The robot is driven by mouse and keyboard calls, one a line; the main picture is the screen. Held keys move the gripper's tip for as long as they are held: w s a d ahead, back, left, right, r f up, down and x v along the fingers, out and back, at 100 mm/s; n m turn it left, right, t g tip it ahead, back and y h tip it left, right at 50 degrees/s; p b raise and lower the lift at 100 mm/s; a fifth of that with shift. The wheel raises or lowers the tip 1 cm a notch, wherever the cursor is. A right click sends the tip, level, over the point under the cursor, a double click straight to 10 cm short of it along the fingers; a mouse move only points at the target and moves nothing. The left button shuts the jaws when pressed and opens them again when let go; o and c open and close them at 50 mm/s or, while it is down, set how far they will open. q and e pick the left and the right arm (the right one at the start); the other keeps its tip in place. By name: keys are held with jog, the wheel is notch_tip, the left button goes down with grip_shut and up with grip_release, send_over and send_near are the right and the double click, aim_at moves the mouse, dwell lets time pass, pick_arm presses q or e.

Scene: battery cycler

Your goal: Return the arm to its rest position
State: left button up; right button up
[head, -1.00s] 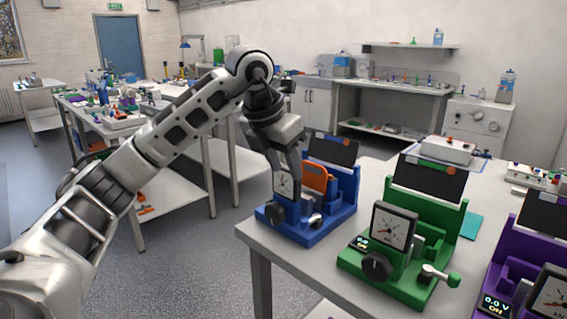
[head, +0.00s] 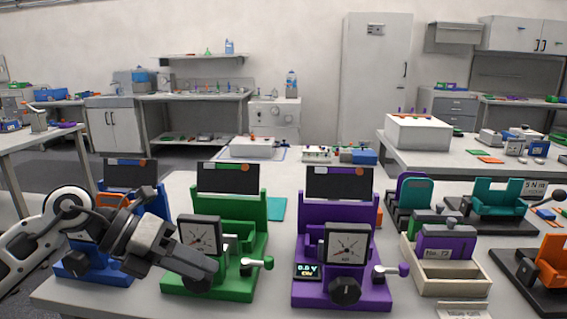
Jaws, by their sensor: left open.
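My left arm comes in from the left, and its gripper (head: 205,275) hangs low in front of the blue cycler (head: 98,272) and the green cycler (head: 240,283). The gripper is open and I see nothing between its fingers, though they show nearly edge-on. The arm hides much of the blue cycler; an orange block (head: 108,201) shows in it. My right gripper is not in view.
On the right of the table stand a cream tray (head: 462,286) holding a purple block labelled No. 72 (head: 447,246), a teal fixture (head: 497,200) and an orange fixture (head: 552,262). A white box (head: 252,148) lies at the back. Some table behind the cyclers is clear.

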pick_arm(q)
jog(key=s+d+n+t+h, duration=0.4)
jog(key=d+n+t+h, duration=0.1)
jog(key=d+n+h, duration=0.4)
jog(key=a+f+n+t+y, duration=0.3)
jog(key=f+n+t+y, duration=0.25)
jog(key=n, duration=0.45)
jog(key=a+f+n+t+y, duration=0.3)
jog(key=f+n+t+y, duration=0.3)
jog(key=n, duration=0.4)
jog(key=s+a+f+n+g+y, duration=0.2)
jog(key=s+f+n+g+y, duration=0.3)
jog(key=s+f+n+g, duration=0.3)
jog(key=s+f, duration=0.4)
jog(key=f, duration=0.4)
jog(key=shift+s+f, duration=0.4)
jog(key=shift+a, duration=0.1)
